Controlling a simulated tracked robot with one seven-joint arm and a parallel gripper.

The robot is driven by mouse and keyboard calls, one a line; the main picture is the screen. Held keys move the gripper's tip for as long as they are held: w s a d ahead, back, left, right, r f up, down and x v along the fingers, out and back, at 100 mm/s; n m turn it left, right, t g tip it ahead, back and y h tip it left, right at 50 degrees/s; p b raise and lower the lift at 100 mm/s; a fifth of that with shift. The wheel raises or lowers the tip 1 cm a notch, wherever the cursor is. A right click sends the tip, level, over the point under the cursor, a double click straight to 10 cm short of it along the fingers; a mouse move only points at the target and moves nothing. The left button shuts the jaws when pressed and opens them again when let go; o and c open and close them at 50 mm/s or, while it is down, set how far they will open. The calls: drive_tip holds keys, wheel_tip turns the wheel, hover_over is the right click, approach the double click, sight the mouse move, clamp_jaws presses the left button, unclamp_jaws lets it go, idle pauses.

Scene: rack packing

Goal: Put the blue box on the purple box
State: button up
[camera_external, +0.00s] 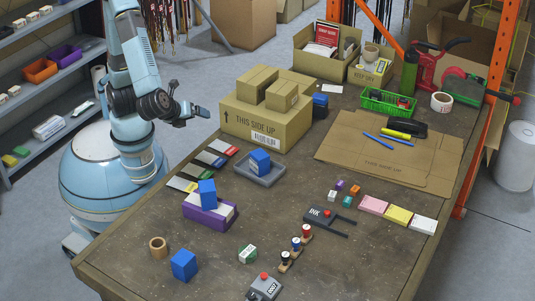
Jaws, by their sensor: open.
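The purple box (205,217) stands on the workbench at left of centre, with white contents at its top. A blue box (207,193) stands over the purple box, slightly tilted; I cannot tell whether it rests on the rim or on the contents. A second blue box (184,265) stands on the bench near the front left. A third blue box (260,161) sits in a grey tray (272,180). My gripper (196,112) is open and empty, beyond the bench's left edge, up and away from the purple box.
A large cardboard box (265,128) with smaller cartons stands behind the tray. A tape roll (158,247), a small green-white box (248,253), stamps (296,243) and an ink pad (321,214) lie toward the front. Flat cardboard (372,160) covers the back right. Bare bench shows at front right.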

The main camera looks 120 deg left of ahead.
drive_tip(key=s+a+r+n+t+h, duration=0.4)
drive_tip(key=s+r+n+t+h, duration=0.1)
drive_tip(key=s+r+n+h, duration=0.5)
drive_tip(key=s+r+n, duration=0.2)
drive_tip(key=s, duration=0.1)
drive_tip(key=shift+s+a+r, duration=0.15)
drive_tip(key=shift+s+a, duration=0.05)
